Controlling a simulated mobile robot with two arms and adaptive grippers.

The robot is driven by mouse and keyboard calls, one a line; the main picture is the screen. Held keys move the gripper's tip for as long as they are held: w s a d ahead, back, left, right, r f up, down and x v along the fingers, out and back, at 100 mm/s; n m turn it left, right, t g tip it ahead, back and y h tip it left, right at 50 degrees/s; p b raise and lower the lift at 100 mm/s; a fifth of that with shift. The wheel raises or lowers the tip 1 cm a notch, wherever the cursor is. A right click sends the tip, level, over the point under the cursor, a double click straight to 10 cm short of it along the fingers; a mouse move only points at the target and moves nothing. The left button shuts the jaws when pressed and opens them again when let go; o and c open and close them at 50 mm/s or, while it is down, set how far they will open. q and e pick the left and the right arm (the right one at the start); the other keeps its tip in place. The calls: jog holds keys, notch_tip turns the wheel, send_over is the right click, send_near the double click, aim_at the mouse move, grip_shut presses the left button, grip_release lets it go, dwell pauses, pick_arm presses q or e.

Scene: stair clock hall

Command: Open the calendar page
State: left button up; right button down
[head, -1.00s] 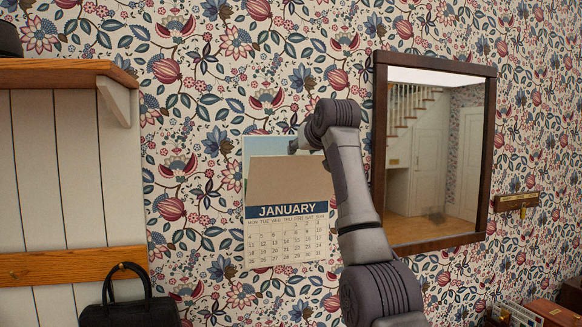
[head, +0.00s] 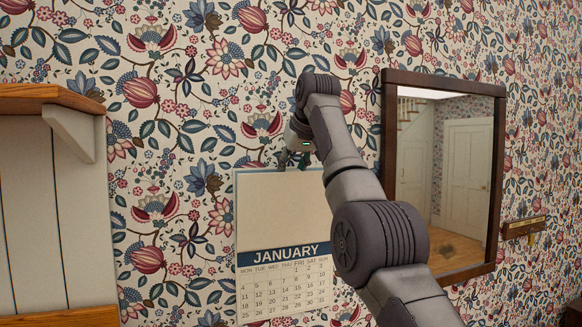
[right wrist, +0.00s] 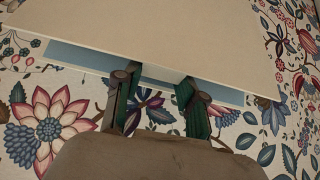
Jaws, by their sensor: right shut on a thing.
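The calendar (head: 284,283) hangs on the papered wall, with the JANUARY date grid at its lower half. A blank cream page (head: 275,205) stands above the blue month band. My right gripper (head: 292,158) is at the top edge of this page, shut on it; my arm hides part of the calendar's right side. In the right wrist view, the cream page (right wrist: 165,35) stretches across the top, with a blue strip (right wrist: 85,59) showing along its edge. The two fingers (right wrist: 156,88) are at that edge. My left gripper is not in view.
A dark-framed mirror (head: 389,130) hangs right of the calendar, close to my arm. A wooden shelf with a white bracket (head: 72,132) juts out at the left. A small brass-and-wood plate (head: 523,228) is far right. Wall above the calendar is bare.

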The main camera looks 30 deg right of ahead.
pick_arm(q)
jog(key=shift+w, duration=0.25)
pick_arm(e)
jog(key=shift+f, duration=0.35)
jog(key=c, duration=0.8)
grip_release()
jog(key=shift+o, duration=0.8)
jog(key=shift+w+r, duration=0.1)
jog(key=shift+w, duration=0.05)
jog(key=shift+r, duration=0.1)
jog(key=shift+s+r, duration=0.2)
jog(key=v, duration=1.1)
jog(key=shift+r, duration=0.15)
